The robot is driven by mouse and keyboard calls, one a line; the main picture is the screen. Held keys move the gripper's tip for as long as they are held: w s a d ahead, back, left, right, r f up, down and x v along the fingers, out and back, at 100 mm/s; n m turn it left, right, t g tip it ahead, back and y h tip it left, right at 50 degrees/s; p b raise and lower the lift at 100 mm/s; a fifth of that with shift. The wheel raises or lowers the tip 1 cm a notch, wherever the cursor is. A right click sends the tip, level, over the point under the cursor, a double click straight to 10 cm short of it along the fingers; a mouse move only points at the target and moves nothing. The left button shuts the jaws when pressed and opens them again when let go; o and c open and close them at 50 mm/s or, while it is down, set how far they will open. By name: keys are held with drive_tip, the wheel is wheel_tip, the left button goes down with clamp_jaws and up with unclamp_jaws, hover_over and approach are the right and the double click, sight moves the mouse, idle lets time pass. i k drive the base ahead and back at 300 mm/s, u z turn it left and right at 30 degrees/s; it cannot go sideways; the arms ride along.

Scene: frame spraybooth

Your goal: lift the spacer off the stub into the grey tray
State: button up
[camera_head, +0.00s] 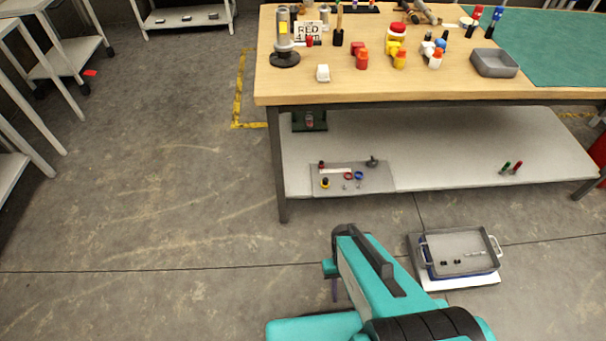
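A grey post on a round dark base (285,59) stands at the left end of the wooden table and carries a yellow label; it may be the stub. I cannot tell a spacer on it from the post itself. A small grey tray (495,64) sits on the table at the right, beside the green mat; it looks empty. My teal arm reaches up from the bottom of the picture, over the floor in front of the table. My gripper's fingers are not visible.
A grey floor bin (460,250) stands right of my arm.

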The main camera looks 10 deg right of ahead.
sight(444, 247)
drive_tip(key=u, duration=0.4)
drive_tip(key=k, duration=0.25)
drive_tip(key=u, duration=2.9)
drive_tip(key=k, duration=1.4)
